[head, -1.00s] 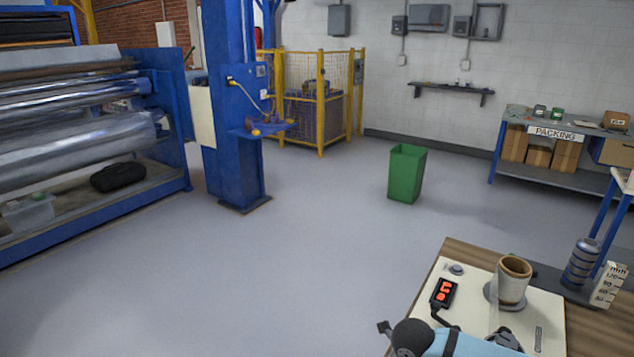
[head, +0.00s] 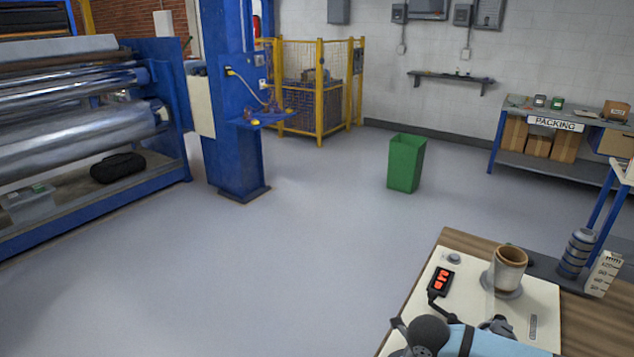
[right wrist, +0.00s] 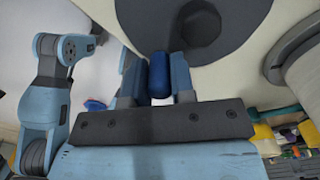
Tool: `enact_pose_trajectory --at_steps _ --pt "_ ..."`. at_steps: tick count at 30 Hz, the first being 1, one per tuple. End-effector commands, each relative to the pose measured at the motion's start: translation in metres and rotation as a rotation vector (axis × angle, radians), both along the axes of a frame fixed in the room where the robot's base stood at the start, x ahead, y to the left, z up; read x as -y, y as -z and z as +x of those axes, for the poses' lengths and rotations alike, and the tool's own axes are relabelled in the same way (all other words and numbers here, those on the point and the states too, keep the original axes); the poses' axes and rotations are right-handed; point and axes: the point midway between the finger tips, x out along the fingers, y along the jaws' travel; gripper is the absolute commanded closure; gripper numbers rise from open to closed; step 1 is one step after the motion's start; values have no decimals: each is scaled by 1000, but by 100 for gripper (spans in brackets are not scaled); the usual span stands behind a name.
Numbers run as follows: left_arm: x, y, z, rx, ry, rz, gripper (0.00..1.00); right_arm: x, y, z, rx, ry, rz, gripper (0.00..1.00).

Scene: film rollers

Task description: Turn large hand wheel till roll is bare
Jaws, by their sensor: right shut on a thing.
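In the right wrist view, my right gripper (right wrist: 155,85) is shut on an upright blue handle (right wrist: 160,75), with a finger on each side. A dark grey disc, likely the large hand wheel (right wrist: 232,22), lies just beyond the handle on a pale panel. In the head view, a pale roll with a brown core (head: 508,272) stands upright on a round base on the cream panel (head: 541,298). I cannot tell how much film is on it. My light blue right arm crosses the panel's front and hides much there. My left gripper is not in view.
A counter with red digits (head: 441,281) and a grey button (head: 454,258) sit on the panel. Beyond are a green bin (head: 406,163), a blue column (head: 232,130) and open floor.

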Motion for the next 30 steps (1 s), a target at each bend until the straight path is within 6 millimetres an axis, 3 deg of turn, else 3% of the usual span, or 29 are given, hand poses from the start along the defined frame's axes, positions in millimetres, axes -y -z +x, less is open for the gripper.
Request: enact_pose_trajectory --at_steps 12,23,30 --pt "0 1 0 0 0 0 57 22 -1 1 6 4 -3 88" --pt "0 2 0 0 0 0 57 22 -1 0 4 0 2 88" --pt "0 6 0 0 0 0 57 39 0 7 4 3 0 88"
